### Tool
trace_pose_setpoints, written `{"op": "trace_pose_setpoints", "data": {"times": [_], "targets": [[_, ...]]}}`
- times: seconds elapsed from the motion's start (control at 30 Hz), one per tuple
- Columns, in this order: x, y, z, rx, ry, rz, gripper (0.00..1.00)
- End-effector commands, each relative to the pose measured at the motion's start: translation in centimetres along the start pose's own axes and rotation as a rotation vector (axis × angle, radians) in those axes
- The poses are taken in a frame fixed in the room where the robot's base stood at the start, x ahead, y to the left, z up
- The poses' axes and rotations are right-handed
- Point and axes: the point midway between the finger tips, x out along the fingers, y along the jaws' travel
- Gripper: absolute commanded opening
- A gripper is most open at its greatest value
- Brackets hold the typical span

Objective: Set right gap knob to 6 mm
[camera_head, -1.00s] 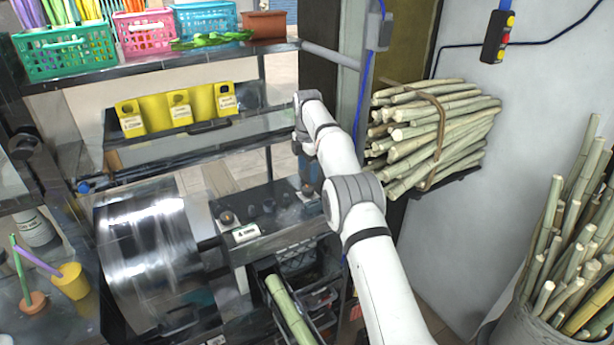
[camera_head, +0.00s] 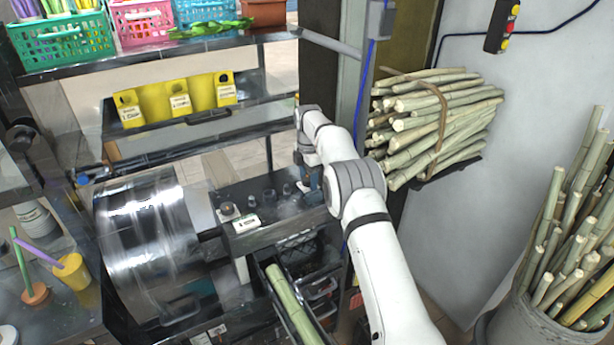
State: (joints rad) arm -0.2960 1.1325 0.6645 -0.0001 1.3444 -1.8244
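The press has a large shiny steel drum (camera_head: 150,230) at the left and a dark top deck (camera_head: 250,192) to its right. Several small knobs stand on the deck: a grey-topped one (camera_head: 228,210) near the drum, and darker ones (camera_head: 268,197) further right. A small white label (camera_head: 246,223) sits at the deck's front edge; its text is too small to read. My gripper (camera_head: 311,184) points down at the deck's right end, mostly hidden by my arm. Its fingers, any contact with a knob, and the right knob's setting cannot be made out.
Sugarcane stalks lie bundled on a wall rack (camera_head: 430,125) right of my arm; more stand in a grey bin (camera_head: 510,325) at the right. A shelf behind holds yellow holders (camera_head: 180,100). A green stalk (camera_head: 290,305) lies in a chute below the deck.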

Motion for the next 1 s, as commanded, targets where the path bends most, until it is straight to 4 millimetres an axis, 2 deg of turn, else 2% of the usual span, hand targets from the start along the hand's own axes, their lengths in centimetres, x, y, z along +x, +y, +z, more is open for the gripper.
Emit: {"op": "trace_pose_setpoints", "data": {"times": [0.07, 0.53, 0.77, 1.0], "targets": [[-0.02, 0.01, -0.03, 0.0, 0.0, 0.0, 0.53], [-0.05, 0.02, -0.1, -0.001, 0.0, 0.0, 0.14], [-0.08, 0.04, -0.14, 0.015, 0.0, 0.0, 0.14], [-0.15, 0.07, -0.16, 0.117, 0.0, 0.0, 0.14]]}}
